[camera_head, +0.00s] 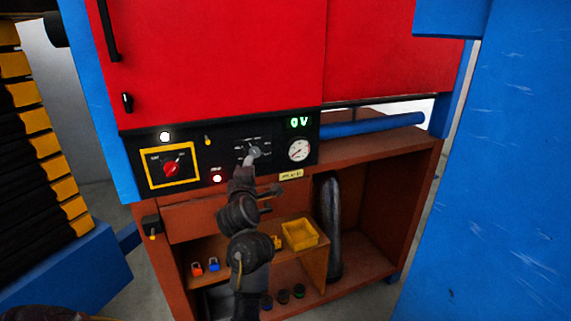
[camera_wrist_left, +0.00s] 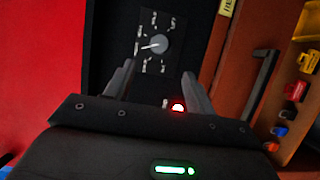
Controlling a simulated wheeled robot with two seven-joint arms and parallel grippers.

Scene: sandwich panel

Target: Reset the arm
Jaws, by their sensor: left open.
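My left gripper (camera_head: 249,162) reaches up from the bottom middle to the black control panel (camera_head: 222,176). Its fingertips are in front of the grey selector knob (camera_head: 255,152). In the left wrist view my left gripper (camera_wrist_left: 158,75) is open and empty, with its two fingers spread. The knob (camera_wrist_left: 160,45) shows beyond and between the fingertips, its white pointer turned to the left in that view. Whether a finger touches the panel cannot be told. My right gripper is not in view.
Below are padlocks (camera_head: 213,265) and a yellow bin (camera_head: 300,234). A blue panel (camera_head: 500,180) stands at right.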

